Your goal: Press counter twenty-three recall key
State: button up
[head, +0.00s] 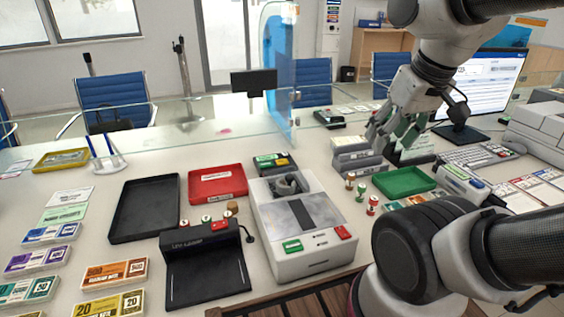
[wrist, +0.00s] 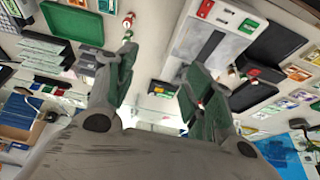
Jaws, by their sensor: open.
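My gripper (head: 388,138) is open and empty, pointing down above the right part of the counter, near a grey stepped unit (head: 357,155). In the wrist view its two green-padded fingers (wrist: 160,82) are spread apart. Several small dark devices have coloured keys or labels. One with green and orange parts (head: 272,163) stands behind the banknote machine and also shows between the fingers in the wrist view (wrist: 162,89). Another (head: 329,119) stands by the glass, and one (head: 465,182) stands right of the green tray. Their lettering is too small to read, so I cannot tell which is counter twenty-three's.
The white banknote machine (head: 280,254) stands in the middle. A green tray (head: 404,182), red tray (head: 218,197), black tray (head: 120,225) and black stand (head: 200,277) surround it. Small stamps (head: 372,206) stand near the green tray. A glass screen (head: 282,70) rises behind. Banknote bundles (head: 115,272) lie left.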

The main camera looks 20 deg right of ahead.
grip_shut()
dwell(1.2)
